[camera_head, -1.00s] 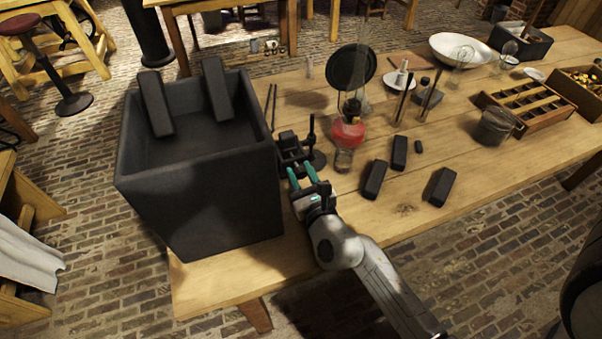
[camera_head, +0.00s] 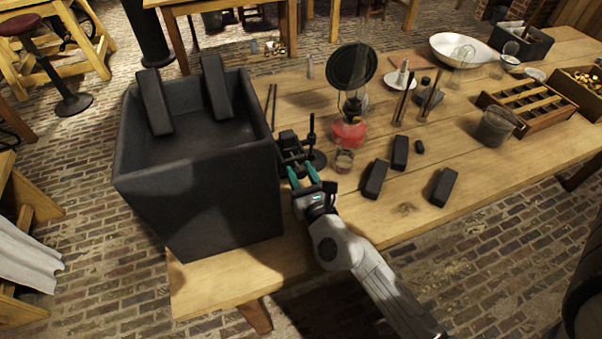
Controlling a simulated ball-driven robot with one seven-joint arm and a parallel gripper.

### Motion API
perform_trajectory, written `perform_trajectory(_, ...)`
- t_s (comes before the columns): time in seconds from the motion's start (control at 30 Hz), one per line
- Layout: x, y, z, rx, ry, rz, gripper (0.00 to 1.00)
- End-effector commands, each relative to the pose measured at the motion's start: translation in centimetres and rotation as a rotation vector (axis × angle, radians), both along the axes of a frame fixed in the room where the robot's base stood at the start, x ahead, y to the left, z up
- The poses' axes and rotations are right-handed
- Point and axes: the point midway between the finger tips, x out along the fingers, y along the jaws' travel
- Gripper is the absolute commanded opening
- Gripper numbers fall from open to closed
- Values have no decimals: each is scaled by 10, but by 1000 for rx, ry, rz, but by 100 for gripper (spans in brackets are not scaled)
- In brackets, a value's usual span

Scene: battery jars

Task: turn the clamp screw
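A small black clamp (camera_head: 289,145) stands at the right side of the large dark square jar (camera_head: 215,185), near the table's front left. Its screw is too small and dark to make out for certain. My gripper (camera_head: 301,167) has two teal fingers that are apart, with a dark gap between them. The fingertips are at the near side of the clamp, close to it. I cannot tell whether they touch it. A thin black upright post on a round base (camera_head: 316,160) stands just right of the clamp.
Two dark bars (camera_head: 155,102) lean on the jar's rim. Three dark blocks (camera_head: 374,180) lie right of my gripper. A red-based lamp (camera_head: 348,132) and a small glass jar (camera_head: 344,161) stand behind. The table's front right is clear.

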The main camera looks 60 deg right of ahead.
Motion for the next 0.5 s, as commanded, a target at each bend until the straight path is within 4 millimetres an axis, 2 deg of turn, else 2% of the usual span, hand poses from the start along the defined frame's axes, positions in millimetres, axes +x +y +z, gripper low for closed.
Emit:
perform_trajectory(0.03,0,0,0,0,0,0,44)
perform_trajectory(0.23,0,0,0,0,0,0,62)
perform_trajectory(0.5,-2,1,0,0,1,0,62)
